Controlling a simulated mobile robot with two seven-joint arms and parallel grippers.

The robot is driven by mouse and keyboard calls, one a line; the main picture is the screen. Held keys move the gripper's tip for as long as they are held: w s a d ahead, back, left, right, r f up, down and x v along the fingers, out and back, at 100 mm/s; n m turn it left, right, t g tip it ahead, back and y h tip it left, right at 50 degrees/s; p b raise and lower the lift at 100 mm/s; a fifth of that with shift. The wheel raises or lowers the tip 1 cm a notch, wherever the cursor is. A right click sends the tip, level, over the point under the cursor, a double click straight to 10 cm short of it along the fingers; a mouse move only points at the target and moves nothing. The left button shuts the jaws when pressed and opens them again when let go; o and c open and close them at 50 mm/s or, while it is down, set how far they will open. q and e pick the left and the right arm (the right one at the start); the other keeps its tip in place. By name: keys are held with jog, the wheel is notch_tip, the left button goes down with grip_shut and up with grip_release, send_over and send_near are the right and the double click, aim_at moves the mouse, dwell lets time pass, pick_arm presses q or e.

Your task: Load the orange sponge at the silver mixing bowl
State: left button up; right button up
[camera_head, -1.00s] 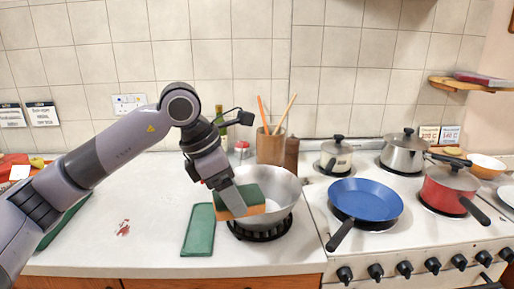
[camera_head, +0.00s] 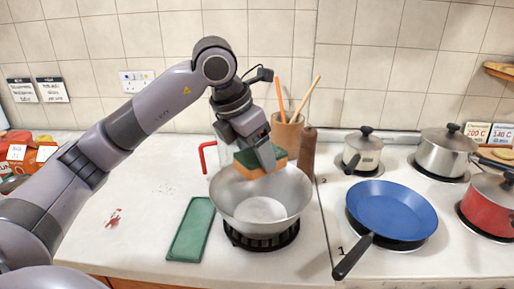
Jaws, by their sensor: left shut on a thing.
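The silver mixing bowl (camera_head: 262,213) stands on a dark ring-shaped base on the counter, left of the stove. My left gripper (camera_head: 264,158) is shut on the orange sponge (camera_head: 275,171), which has a dark green top layer. It holds the sponge over the back part of the bowl, about at rim height. I cannot tell whether the sponge touches the bowl. The gripper hides part of the sponge. My right gripper does not show.
A green tray (camera_head: 191,229) lies left of the bowl. A utensil holder (camera_head: 286,133) and a brown mill (camera_head: 307,152) stand close behind it. A blue frying pan (camera_head: 391,210) sits on the stove at right. The counter at left is mostly clear.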

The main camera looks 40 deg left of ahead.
pick_arm(q)
notch_tip(320, 180, down, 9)
jog(key=b, duration=0.6)
jog(key=shift+b, duration=0.4)
notch_tip(320, 180, down, 3)
jog(key=shift+b, duration=1.25)
jog(key=shift+f, duration=0.35)
jog(key=shift+w+r+p, duration=0.1)
jog(key=shift+r+p, duration=0.85)
jog(key=shift+r, duration=0.5)
jog(key=shift+r+p, duration=0.55)
jog(key=shift+r, duration=0.15)
jog(key=shift+r+p, duration=0.55)
jog(key=shift+r, duration=0.05)
notch_tip(320, 180, up, 2)
jog(key=shift+p, duration=0.8)
jog(key=shift+r+p, duration=1.8)
jog(key=shift+r, duration=0.45)
